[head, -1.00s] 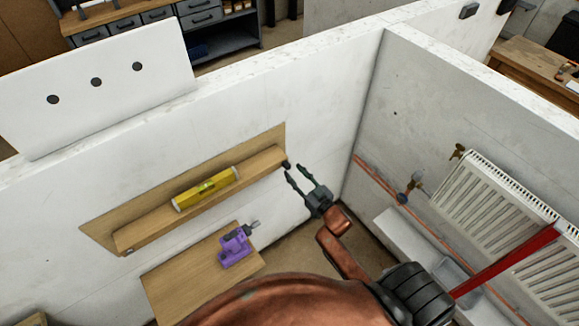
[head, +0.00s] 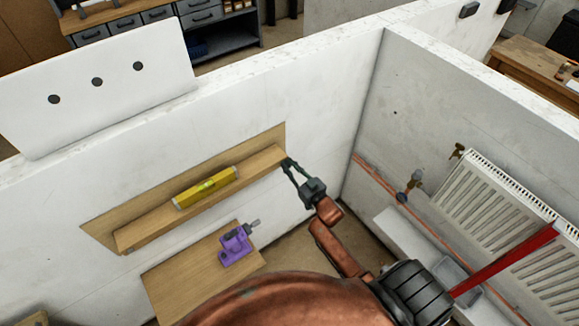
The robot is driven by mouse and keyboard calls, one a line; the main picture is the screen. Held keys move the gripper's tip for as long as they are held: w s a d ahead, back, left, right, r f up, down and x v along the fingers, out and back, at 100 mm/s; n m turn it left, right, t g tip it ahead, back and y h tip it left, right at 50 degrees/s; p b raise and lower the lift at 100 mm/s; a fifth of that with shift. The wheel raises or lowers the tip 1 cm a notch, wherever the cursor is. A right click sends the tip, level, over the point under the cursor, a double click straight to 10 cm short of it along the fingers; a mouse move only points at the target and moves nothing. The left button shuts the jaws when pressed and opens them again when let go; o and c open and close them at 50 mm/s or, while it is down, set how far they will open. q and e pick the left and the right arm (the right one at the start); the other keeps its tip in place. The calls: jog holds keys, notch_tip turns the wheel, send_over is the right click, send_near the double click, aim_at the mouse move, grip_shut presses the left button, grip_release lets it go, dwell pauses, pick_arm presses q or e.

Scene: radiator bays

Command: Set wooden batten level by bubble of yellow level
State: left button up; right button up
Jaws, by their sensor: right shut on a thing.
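The wooden batten (head: 150,237) lies along a wider wooden board (head: 103,227) on the white wall, its right end higher in the picture than its left. The yellow level (head: 207,187) rests on the batten near its middle; its bubble is too small to read. My right gripper (head: 289,165) is at the batten's right end, its fingers shut on the dark knob there, which they mostly hide. My left gripper is not in view.
A purple drill (head: 236,246) stands on a small wooden surface (head: 180,283) below the batten. A white radiator (head: 510,230), copper pipes (head: 375,175) and a red bar (head: 505,262) are at the right. A white panel with three dark holes (head: 97,110) stands upper left.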

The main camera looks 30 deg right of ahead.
grip_shut()
jog(key=shift+f, duration=0.1)
jog(key=shift+f, duration=0.5)
jog(key=o, duration=0.7)
grip_release()
jog(key=shift+s, duration=0.1)
jog(key=s, duration=0.8)
jog(key=s+d, duration=0.1)
jog(key=s, duration=0.2)
jog(key=shift+s, duration=0.4)
